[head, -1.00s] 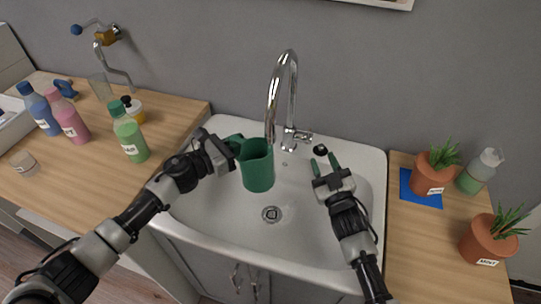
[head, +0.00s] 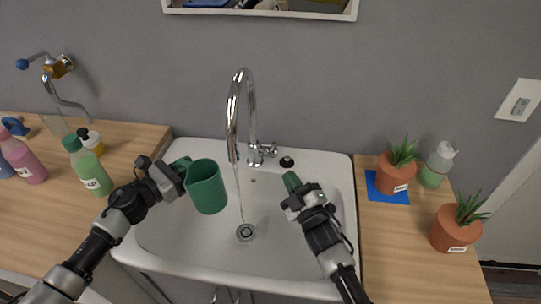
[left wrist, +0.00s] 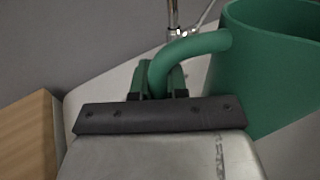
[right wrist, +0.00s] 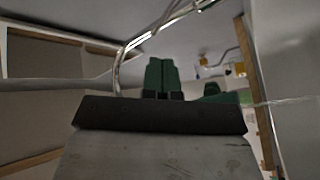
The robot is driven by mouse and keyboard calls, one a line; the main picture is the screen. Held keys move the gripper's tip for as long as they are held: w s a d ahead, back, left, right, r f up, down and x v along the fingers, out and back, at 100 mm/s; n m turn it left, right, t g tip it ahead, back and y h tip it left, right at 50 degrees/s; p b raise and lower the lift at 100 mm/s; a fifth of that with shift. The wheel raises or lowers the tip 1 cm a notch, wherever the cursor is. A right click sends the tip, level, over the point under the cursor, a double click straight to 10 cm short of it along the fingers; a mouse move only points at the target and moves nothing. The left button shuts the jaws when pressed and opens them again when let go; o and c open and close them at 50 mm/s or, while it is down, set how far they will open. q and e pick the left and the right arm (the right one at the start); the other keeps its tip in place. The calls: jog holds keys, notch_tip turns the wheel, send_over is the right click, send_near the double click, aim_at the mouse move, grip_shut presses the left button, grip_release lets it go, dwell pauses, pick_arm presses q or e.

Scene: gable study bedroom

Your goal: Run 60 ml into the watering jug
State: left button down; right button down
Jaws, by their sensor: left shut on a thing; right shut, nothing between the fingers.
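The green watering jug (head: 207,190) is held upright over the left part of the sink (head: 165,232). My left gripper (head: 180,165) is shut on its handle, which shows close up in the left wrist view (left wrist: 190,46). A thin water stream (head: 239,196) falls from the spout of the chrome tap (head: 233,115) toward the drain (head: 245,232). In the head view it passes just right of the jug, not visibly into it. The jug's inside level cannot be seen. My right gripper (head: 291,181) is shut and empty, in front of and right of the tap lever (head: 264,149), apart from it.
Several bottles, including a green one (head: 88,168), stand on the left counter. Potted plants (head: 396,172), a blue mat (head: 387,193) and a soap bottle (head: 437,165) occupy the right counter. The basin is otherwise clear.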

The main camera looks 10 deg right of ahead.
jog(key=w+a+r+n, duration=0.3)
jog(key=w+n, duration=0.3)
jog(key=n, duration=0.5)
jog(key=shift+w+y, duration=0.3)
jog(key=shift+w, duration=0.1)
jog(key=shift+w+r, duration=0.15)
dwell(0.3)
jog(key=w+d+r+m+g+h, duration=0.1)
jog(key=w+r+m+g, duration=0.2)
jog(key=w, duration=0.2)
jog(key=shift+d+g+h, duration=0.3)
jog(key=shift+g, duration=0.1)
dwell(0.3)
jog(key=shift+r, duration=0.15)
